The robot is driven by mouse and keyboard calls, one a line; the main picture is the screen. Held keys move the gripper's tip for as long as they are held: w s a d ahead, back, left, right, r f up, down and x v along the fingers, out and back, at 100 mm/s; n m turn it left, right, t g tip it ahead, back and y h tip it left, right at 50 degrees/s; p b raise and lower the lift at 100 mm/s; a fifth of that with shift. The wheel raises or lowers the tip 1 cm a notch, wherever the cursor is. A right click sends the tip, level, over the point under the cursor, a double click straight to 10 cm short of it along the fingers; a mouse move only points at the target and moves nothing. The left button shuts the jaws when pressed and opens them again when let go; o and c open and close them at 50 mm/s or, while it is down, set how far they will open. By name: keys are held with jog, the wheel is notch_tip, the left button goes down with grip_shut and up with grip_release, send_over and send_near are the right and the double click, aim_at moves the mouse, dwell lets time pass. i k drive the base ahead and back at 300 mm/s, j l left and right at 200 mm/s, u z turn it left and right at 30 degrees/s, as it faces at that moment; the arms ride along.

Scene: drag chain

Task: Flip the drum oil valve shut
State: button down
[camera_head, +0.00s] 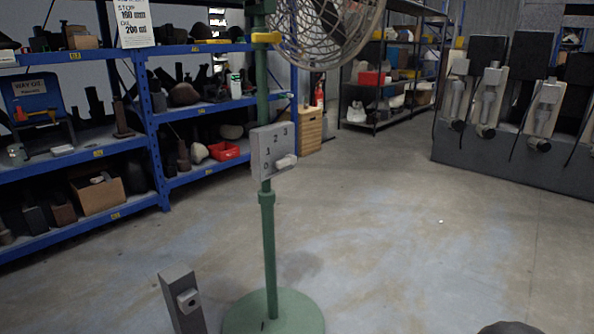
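A small clear container (16,152) appears below the red part. My gripper is not in view.
A green-poled fan with a numbered switch box (270,152) stands in the middle on a round base (275,314). A short grey post (180,302) stands left of the base. Grey machines (520,155) stand at right.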

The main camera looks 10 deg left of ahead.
aim_at(21, 118)
jog(key=i+l+z, duration=0.35)
jog(key=i, duration=0.7)
jog(key=i+l+z, duration=0.15)
jog(key=i+z, duration=0.25)
jog(key=i, duration=0.7)
jog(key=i+j+u, duration=0.1)
jog(key=i+u, duration=0.75)
jog(key=i, duration=0.15)
jog(key=i+l+u, duration=0.3)
jog(key=i+u, duration=0.15)
jog(key=i+j+u, duration=0.4)
jog(key=i, duration=0.15)
jog(key=i+u, duration=0.85)
jog(key=i, duration=0.25)
jog(key=i+l+u, duration=0.25)
jog(key=i+u, duration=0.2)
jog(key=i+j+u, duration=0.2)
jog(key=i+u, duration=0.25)
jog(key=i, duration=0.8)
jog(key=i+l+u, duration=0.2)
jog(key=i+u, duration=0.2)
jog(key=i, duration=0.8)
